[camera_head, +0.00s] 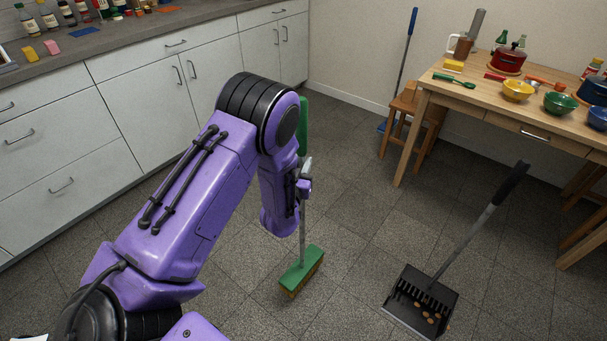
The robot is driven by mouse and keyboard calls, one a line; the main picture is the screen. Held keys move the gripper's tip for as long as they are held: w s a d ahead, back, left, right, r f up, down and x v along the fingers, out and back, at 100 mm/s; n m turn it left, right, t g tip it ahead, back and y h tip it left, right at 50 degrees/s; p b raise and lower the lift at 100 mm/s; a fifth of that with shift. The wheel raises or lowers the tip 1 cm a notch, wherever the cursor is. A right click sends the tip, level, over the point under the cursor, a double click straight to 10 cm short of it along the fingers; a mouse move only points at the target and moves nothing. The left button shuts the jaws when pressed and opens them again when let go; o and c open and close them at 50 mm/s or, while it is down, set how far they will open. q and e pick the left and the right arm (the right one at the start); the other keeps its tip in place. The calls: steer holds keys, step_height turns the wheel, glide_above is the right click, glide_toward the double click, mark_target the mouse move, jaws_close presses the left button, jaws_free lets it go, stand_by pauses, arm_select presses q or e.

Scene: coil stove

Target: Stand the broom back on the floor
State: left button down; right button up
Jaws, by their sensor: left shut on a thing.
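The broom has a green head (303,268) with tan bristles and a grey shaft with a green grip. It stands about upright over the tiled floor (235,275), bristles down. I cannot tell whether the bristles touch the tiles. My left gripper (305,184) is shut on the broom's shaft, above the head. My left arm hides part of the shaft. My right gripper is not in view.
A black dustpan (423,300) with a long handle and small brown bits in it stands on the floor at right. A wooden table (480,100) with bowls and a stool (405,108) are behind it. White cabinets (150,100) line the left.

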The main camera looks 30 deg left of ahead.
arm_select(q)
step_height(320, 180, down, 6)
steer(key=w+a, duration=0.1)
steer(key=w, duration=0.1)
steer(key=shift+w, duration=0.2)
steer(key=shift+b, duration=0.3)
steer(key=c, duration=0.9)
jaws_free()
steer(key=shift+f, duration=0.1)
